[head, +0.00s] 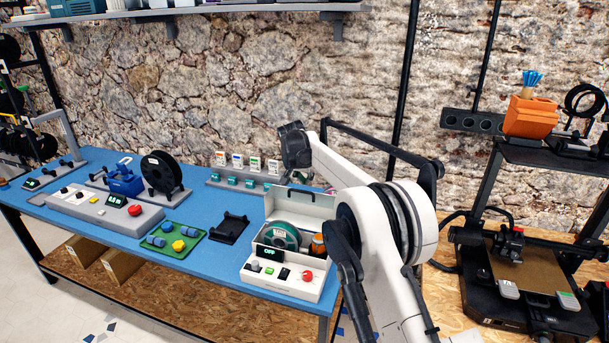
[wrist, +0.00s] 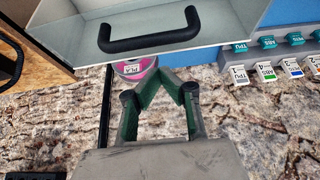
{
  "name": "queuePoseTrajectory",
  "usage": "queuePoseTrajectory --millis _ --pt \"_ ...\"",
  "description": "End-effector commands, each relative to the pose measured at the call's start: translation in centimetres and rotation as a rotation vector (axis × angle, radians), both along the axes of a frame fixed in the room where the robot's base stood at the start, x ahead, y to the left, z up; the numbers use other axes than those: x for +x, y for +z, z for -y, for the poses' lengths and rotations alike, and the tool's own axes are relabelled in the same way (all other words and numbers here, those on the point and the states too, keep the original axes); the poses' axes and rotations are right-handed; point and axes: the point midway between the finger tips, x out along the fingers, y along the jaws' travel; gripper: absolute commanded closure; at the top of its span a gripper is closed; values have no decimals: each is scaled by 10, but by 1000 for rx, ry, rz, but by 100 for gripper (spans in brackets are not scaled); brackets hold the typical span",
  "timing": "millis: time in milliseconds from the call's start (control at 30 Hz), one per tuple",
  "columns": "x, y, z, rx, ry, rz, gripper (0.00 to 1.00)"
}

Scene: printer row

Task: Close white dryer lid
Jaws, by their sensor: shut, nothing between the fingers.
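The white dryer (head: 290,284) stands on the blue table with its lid (head: 300,204) raised upright at the back. A green spool (head: 279,236) and an orange item (head: 318,244) sit inside. In the wrist view the pale lid (wrist: 92,32) with its black bar handle (wrist: 150,38) fills the top. My gripper (wrist: 162,75) is shut and empty, its fingertips just below the handle in that picture. I see a small gap in the picture but cannot tell whether they touch the lid. In the head view my fingers are hidden.
A magenta labelled spool (wrist: 135,68) shows beside the fingertips. A rack of small cards (head: 243,178) stands behind and left of the dryer, near the stone wall. A black holder (head: 229,228) and green tray (head: 174,240) lie left. A printer (head: 530,260) stands right.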

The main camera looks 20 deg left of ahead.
Motion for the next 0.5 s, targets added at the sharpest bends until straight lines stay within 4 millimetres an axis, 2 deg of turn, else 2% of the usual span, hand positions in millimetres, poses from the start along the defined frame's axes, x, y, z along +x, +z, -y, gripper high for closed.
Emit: queuePoseTrajectory --millis 300,500 --pt "-25 -2 1 0 0 0 100" --pt "-31 -4 1 0 0 0 100"
